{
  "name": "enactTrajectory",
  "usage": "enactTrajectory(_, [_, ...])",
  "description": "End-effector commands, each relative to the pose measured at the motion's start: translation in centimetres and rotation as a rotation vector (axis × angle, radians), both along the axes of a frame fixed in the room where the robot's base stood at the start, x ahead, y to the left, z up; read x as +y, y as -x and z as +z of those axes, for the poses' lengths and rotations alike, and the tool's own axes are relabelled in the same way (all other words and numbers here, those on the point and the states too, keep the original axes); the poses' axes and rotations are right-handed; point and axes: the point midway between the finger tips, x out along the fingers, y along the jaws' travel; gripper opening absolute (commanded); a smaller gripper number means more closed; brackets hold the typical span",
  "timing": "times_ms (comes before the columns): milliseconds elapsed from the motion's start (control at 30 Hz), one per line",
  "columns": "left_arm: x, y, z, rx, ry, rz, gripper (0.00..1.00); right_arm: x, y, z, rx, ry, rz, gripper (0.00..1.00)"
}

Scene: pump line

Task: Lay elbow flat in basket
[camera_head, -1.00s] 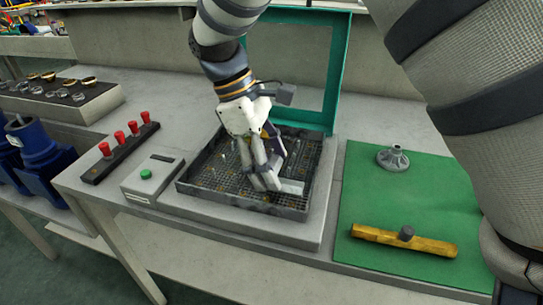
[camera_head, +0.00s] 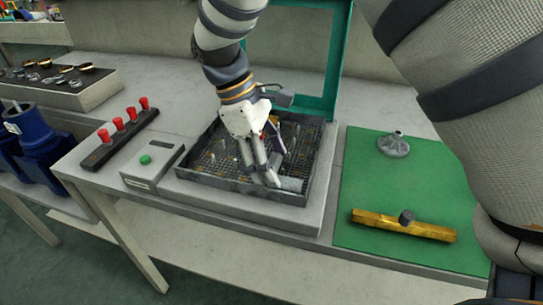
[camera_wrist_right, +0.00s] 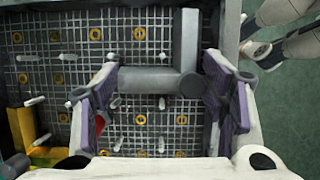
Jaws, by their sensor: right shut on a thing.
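The grey pipe elbow (camera_wrist_right: 150,79) is between the finger pads of my right gripper (camera_wrist_right: 160,82) in the right wrist view. One leg spans between the pads and the other crosses it near the right finger. In the head view the elbow (camera_head: 290,184) shows as a pale piece beside the fingertips of my right gripper (camera_head: 268,178). The gripper points down over the near right part of the dark mesh basket (camera_head: 215,189). The basket's mesh and pegs show beneath the elbow. I cannot tell if the elbow touches the mesh. My left gripper is out of view.
A teal lid frame (camera_head: 337,70) stands open behind the basket. A control box (camera_head: 152,166) with a green button is at left, beside a strip of red knobs (camera_head: 118,135). The green mat (camera_head: 380,190) at right holds a grey flanged part (camera_head: 393,146) and a yellow bar (camera_head: 400,226).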

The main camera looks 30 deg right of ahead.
Motion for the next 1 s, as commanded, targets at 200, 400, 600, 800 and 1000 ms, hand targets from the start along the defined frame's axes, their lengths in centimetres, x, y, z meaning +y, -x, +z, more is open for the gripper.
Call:
enactTrajectory(200, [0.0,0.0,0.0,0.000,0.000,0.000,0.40,0.0,0.0,0.0,0.000,0.000,0.000,0.89])
enactTrajectory(400, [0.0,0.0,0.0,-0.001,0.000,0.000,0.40,0.1,0.1,0.0,0.001,-0.002,0.000,0.89])
enactTrajectory(600, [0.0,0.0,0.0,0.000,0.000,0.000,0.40,0.1,0.0,0.0,0.001,-0.002,0.000,0.89])
enactTrajectory(800, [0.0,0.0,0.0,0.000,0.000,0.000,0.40,0.1,0.0,0.2,0.001,-0.001,0.001,0.89])
enactTrajectory(1000, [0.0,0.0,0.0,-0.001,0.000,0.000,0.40,1.2,-1.4,4.2,-0.006,-0.002,0.001,0.89])
